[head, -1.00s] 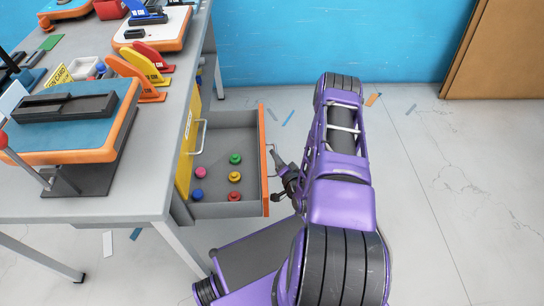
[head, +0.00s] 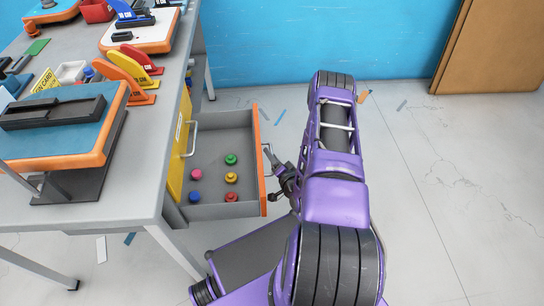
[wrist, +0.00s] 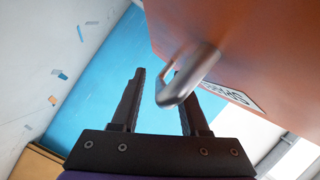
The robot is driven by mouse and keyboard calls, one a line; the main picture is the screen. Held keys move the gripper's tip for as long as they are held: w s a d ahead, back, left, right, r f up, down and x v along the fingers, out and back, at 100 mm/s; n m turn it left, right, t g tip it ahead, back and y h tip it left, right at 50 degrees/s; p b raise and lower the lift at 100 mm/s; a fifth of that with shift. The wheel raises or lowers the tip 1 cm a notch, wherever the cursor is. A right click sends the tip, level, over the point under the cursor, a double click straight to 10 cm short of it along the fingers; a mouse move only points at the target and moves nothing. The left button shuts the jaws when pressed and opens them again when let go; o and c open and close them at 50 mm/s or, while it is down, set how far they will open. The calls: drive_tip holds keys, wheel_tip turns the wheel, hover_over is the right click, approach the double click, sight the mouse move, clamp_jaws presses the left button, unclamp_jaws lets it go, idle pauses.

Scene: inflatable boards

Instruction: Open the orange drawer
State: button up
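The orange drawer (head: 261,165) stands pulled out from the grey table, with its grey inside showing. Several small coloured knobbed pieces (head: 231,178) lie in it. Its metal handle (head: 268,155) is on the orange front, and the handle also shows in the wrist view (wrist: 187,79). My gripper (head: 276,162) is at the handle, just right of the drawer front. In the wrist view my gripper's two dark fingers (wrist: 160,97) are apart. The handle's end lies at the right finger and partly covers it. Whether they touch is unclear.
A yellow front with its own handle (head: 191,139) sits under the grey tabletop (head: 150,140), left of the open drawer. Boards and colored stands crowd the tabletop. A brown panel (head: 495,50) leans at the blue wall. The floor (head: 430,200) on the right is clear.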

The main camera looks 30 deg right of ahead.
drive_tip(key=p+v, duration=0.2)
drive_tip(key=v, duration=1.5)
drive_tip(key=shift+s, duration=0.2)
drive_tip(key=shift+r, duration=0.1)
